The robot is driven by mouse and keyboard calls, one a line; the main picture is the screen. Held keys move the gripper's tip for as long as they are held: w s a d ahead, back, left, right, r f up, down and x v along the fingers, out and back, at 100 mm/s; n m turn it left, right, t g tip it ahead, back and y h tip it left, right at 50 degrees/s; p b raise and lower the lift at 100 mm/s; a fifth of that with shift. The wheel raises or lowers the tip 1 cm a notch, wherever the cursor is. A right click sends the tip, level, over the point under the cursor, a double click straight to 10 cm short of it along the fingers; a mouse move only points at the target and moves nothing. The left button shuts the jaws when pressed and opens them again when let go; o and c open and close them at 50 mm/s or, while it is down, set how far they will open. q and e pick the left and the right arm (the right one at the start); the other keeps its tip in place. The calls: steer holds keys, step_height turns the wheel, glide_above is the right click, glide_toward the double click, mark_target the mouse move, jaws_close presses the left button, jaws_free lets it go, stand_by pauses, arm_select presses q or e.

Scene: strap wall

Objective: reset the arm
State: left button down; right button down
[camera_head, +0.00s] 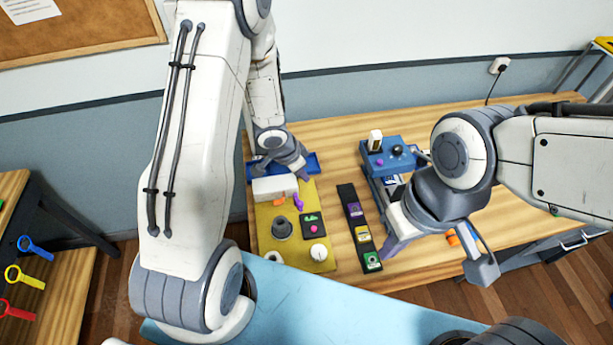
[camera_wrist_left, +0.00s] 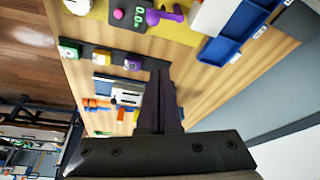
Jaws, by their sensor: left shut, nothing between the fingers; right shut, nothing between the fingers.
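My left gripper (camera_head: 301,174) is over the back of the yellow board (camera_head: 265,222) in the head view, close to the blue tray (camera_head: 312,163). Its dark fingers (camera_wrist_left: 165,95) are together and empty in the left wrist view, with bare wooden table beyond them. My right gripper (camera_head: 393,248) points down over the table, to the right of the black strip (camera_head: 349,215). Its fingers look closed with nothing held. Part of the table behind it is hidden by my right arm.
The yellow board carries a white block (camera_head: 274,188), a purple piece (camera_head: 298,201), a grey knob (camera_head: 282,227) and a white dial (camera_head: 318,252). A blue box (camera_head: 388,158) stands behind my right gripper. Bare table lies toward the back.

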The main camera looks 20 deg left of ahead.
stand_by(0.5)
arm_select(q)
steer(key=s+d+r+y+b, duration=0.1)
steer(key=s+d+r+b, duration=0.2)
steer(key=s+d+b, duration=0.1)
steer(key=s+d+r+n+y+b, duration=0.1)
steer(key=s+d+r+b, duration=0.2)
steer(key=s+b, duration=0.4)
steer(key=shift+d+y+b, duration=0.3)
steer(key=shift+d+y, duration=0.1)
steer(key=shift+d, duration=0.5)
steer(key=c, duration=1.3)
jaws_free()
steer(key=s+d+g+h+b, duration=0.1)
steer(key=s+d+g+b, duration=0.2)
steer(key=s, duration=0.9)
steer(key=shift+s+d+r+m, duration=0.25)
steer(key=shift+s+r+m, duration=0.05)
steer(key=shift+r, duration=0.1)
steer(key=o, duration=0.6)
steer(key=shift+s+r, duration=0.1)
steer(key=shift+s, duration=0.3)
steer(key=shift+c, duration=0.5)
